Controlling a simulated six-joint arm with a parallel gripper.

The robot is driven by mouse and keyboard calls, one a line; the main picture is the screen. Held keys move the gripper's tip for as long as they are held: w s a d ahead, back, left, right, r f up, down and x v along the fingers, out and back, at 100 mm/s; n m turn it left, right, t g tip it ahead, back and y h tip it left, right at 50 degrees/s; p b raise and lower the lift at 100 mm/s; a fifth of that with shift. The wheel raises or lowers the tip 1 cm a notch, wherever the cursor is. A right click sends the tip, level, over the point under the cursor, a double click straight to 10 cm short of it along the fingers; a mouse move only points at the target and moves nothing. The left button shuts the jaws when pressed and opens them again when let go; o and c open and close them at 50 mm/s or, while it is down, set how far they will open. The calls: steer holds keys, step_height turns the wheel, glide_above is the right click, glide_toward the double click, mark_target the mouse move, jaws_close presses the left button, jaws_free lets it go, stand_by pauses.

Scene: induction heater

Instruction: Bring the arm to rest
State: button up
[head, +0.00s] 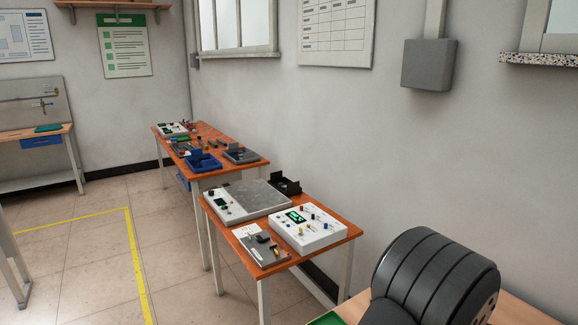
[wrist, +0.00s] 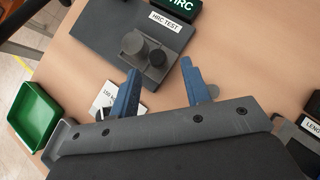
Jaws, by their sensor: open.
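My gripper (wrist: 160,88) shows in the wrist view with its two blue fingers spread apart. No object is held between the fingers. Beyond the fingertips is a dark grey plate labelled "HRC TEST" (wrist: 184,37), with a grey block carrying two round knobs (wrist: 147,50) on it. I cannot tell how high the fingers are above the table. In the head view a dark, ribbed rounded part of my arm (head: 435,275) fills the lower right, and the gripper is not visible there.
A green tray (wrist: 36,115) lies left of the gripper. A white labelled card (wrist: 108,98) is beside the left finger. A dark box labelled "LENG" (wrist: 305,135) is at the right. The wooden tabletop (wrist: 262,60) is bare at upper right. Benches with instruments (head: 207,205) stand along the wall.

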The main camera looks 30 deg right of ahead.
steer(key=shift+x, duration=1.35)
steer(key=o, duration=1.3)
steer(key=shift+c, duration=0.2)
steer(key=a+r+n+g+y, duration=0.15)
steer(key=a+r+n, duration=0.25)
steer(key=r+n, duration=0.8)
steer(key=a+r+n+g+y, duration=0.1)
steer(key=a+r+n+g, duration=0.2)
steer(key=r+n, duration=0.8)
step_height(320, 180, down, 12)
steer(key=w+d+n, duration=0.1)
steer(key=d+n, duration=0.1)
steer(key=n, duration=0.2)
steer(key=shift+w+d+f, duration=0.15)
steer(key=shift+d+f, duration=0.1)
steer(key=shift+d, duration=0.1)
steer(key=shift+t, duration=0.25)
steer(key=v, duration=1)
